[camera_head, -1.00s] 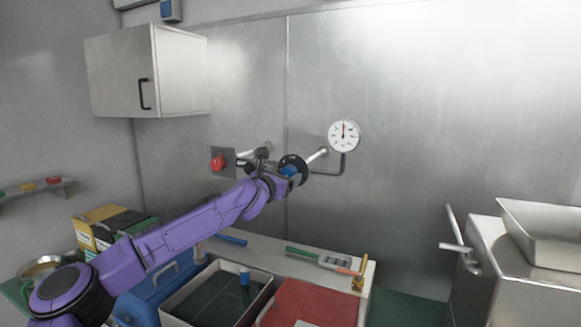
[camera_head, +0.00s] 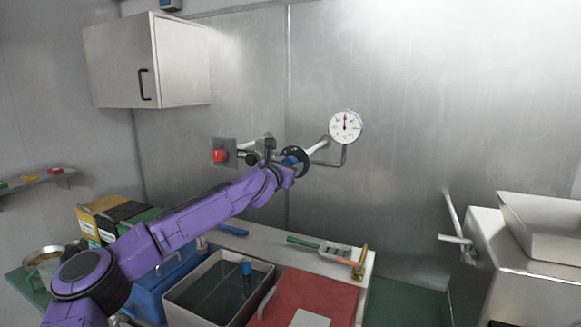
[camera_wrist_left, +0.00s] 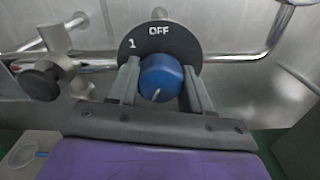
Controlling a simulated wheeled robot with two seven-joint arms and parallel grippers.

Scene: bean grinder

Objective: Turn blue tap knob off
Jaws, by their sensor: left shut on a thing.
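The blue tap knob (camera_wrist_left: 161,78) sits in front of a round black dial plate (camera_wrist_left: 160,42) marked "OFF" at the top and "1" to its left. A short white mark shows low on the knob's face. My left gripper (camera_wrist_left: 162,82) has its two fingers on either side of the knob and is shut on it. In the head view the black dial (camera_head: 296,160) is on the pipe at the wall, with my left gripper (camera_head: 284,168) in front, hiding most of the knob. My right gripper is not in view.
A pressure gauge (camera_head: 345,126) is on the pipe to the right of the dial. A red button (camera_head: 219,155) is on the wall to the left. Below are a grey tray (camera_head: 171,300), a red board (camera_head: 316,292) and a steel counter. A wall cabinet (camera_head: 124,66) hangs upper left.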

